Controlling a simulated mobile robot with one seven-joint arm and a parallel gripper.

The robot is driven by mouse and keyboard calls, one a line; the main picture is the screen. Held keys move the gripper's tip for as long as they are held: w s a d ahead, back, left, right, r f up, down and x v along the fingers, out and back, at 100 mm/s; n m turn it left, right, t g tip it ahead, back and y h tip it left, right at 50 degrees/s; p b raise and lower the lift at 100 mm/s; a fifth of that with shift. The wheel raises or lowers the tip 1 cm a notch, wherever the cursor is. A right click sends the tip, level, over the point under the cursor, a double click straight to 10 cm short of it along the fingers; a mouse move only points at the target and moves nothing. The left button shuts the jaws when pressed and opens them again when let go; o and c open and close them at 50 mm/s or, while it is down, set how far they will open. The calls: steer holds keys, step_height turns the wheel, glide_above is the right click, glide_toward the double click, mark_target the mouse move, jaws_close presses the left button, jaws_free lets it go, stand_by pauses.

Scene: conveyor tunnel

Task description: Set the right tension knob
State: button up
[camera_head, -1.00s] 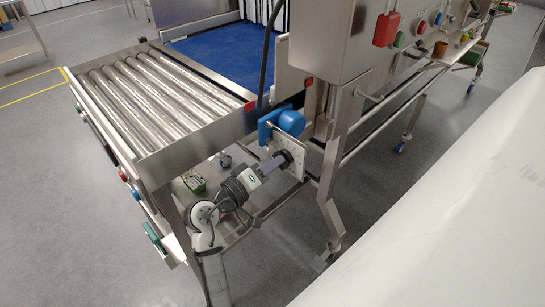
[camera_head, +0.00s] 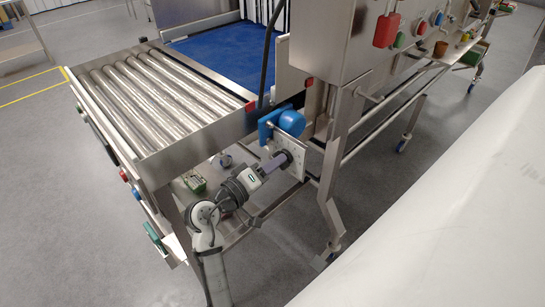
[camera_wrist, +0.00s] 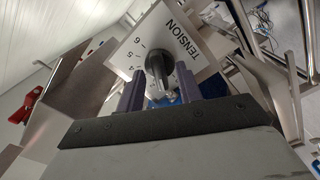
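A pale plate marked TENSION (camera_wrist: 172,27) with a number scale fills the upper middle of the wrist view. A dark round knob (camera_wrist: 158,62) sits on it, with a narrower grey part standing out toward me. My gripper (camera_wrist: 160,82) has its two purple fingers apart, one on each side of the knob, with narrow gaps beside the narrower part. I cannot tell whether the fingertips touch the knob. In the head view the plate (camera_head: 295,161) hangs below the blue motor end, and my gripper (camera_head: 276,164) reaches it, largely covering the knob.
The blue cylinder (camera_head: 291,122) is just above the plate. The roller conveyor (camera_head: 150,100) and its steel frame lie to the left. A steel leg (camera_head: 331,190) stands right of the plate.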

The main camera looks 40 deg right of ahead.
steer(key=s+a+b, duration=0.1)
steer(key=a+b, duration=0.2)
steer(key=a, duration=1)
steer(key=shift+a+b, duration=0.4)
